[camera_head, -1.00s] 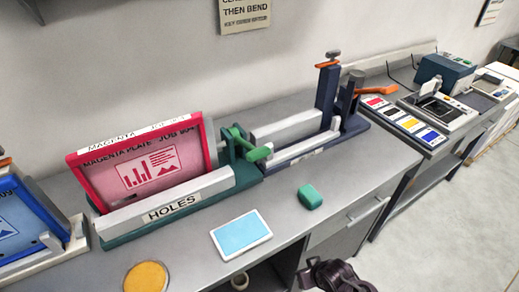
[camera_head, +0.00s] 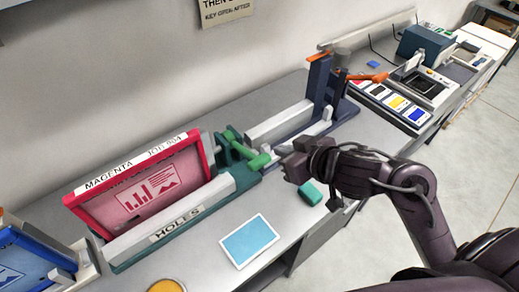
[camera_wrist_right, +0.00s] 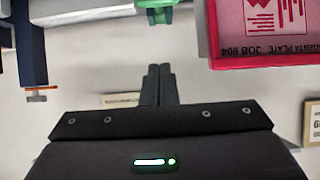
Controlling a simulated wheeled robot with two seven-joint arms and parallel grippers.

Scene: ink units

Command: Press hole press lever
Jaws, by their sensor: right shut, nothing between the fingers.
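The hole press has a green base and a pale front bar with a HOLES label (camera_head: 178,226). A magenta-framed plate (camera_head: 148,187) stands in it. The press's green lever (camera_head: 258,161) sticks out at its right end, and green parts show at the top of the right wrist view (camera_wrist_right: 157,14). My right gripper (camera_head: 287,169) is shut and empty, just right of the lever handle. In the right wrist view its fingers (camera_wrist_right: 158,80) are together, below the green parts with a gap in the picture. Contact cannot be told in the head view. My left gripper is out of view.
A blue bending press with an orange handle (camera_head: 367,77) stands to the right. A green block (camera_head: 311,193) lies beneath my right wrist. A blue-framed plate (camera_head: 25,262) is at left.

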